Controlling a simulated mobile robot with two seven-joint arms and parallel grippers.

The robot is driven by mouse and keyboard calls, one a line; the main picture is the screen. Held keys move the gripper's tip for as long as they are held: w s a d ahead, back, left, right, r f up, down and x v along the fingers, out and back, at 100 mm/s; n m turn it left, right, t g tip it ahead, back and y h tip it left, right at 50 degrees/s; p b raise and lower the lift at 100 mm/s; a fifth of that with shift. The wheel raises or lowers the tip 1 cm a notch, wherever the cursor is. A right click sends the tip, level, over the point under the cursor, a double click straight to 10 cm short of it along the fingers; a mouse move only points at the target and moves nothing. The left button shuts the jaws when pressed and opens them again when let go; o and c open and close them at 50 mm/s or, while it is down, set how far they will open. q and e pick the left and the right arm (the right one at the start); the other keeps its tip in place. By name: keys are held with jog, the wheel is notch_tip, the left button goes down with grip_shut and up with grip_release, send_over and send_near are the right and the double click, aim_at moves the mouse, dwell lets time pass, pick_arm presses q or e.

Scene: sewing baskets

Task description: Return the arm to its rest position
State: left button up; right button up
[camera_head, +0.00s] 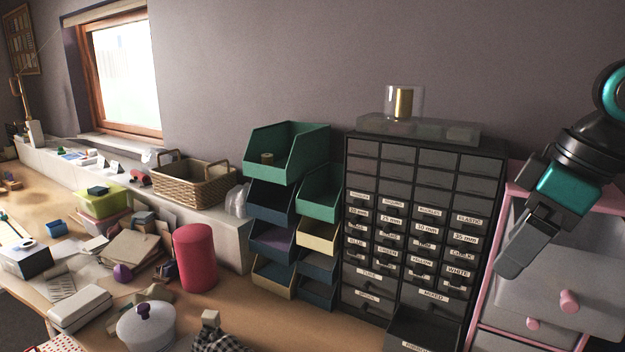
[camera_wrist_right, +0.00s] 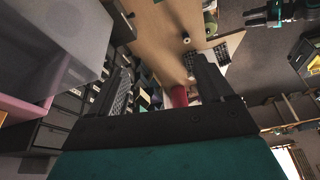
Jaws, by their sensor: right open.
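My right gripper (camera_head: 518,243) is at the right of the head view, pointing down and left, in front of a pink-framed cabinet with grey drawers (camera_head: 560,285). In the right wrist view its two dark fingers (camera_wrist_right: 163,82) stand apart with nothing between them. A dark and teal part, which looks like my left gripper (camera_wrist_right: 272,13), shows small at the top right of the wrist view; its jaws are too small to read. The left arm does not show in the head view.
A dark labelled drawer cabinet (camera_head: 425,150) stands left of my right gripper, with a clear box holding a gold spool (camera_head: 403,103) on top. Stacked bins (camera_head: 289,155), a wicker basket (camera_head: 195,184), a red cylinder (camera_head: 196,258) and a white lidded pot (camera_head: 146,328) occupy the counter.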

jog(key=w+a+f+m+t+y, duration=0.15)
jog(key=w+a+f, duration=0.3)
jog(key=f, duration=0.55)
jog(key=w+a+f+m+t+y, duration=0.1)
jog(key=w+a+f+t+y, duration=0.3)
jog(key=f, duration=0.6)
jog(key=s+a+f+m+h, duration=0.1)
jog(key=s+f, duration=0.2)
jog(key=f, duration=0.3)
jog(key=s+a+f+m+h, duration=0.1)
jog(key=s+f+m+h, duration=0.1)
jog(key=f, duration=0.4)
jog(key=s+d+f+t+h, duration=0.1)
jog(key=s+f, duration=0.2)
jog(key=s, duration=0.2)
jog(key=s+d+f+m+t+h, duration=0.1)
jog(key=s+f, duration=0.2)
jog(key=s, duration=0.1)
jog(key=s+d+f+t+h, duration=0.1)
jog(key=s+f, duration=0.3)
jog(key=s, duration=0.1)
jog(key=shift+s+d, duration=0.25)
jog(key=shift+s, duration=0.1)
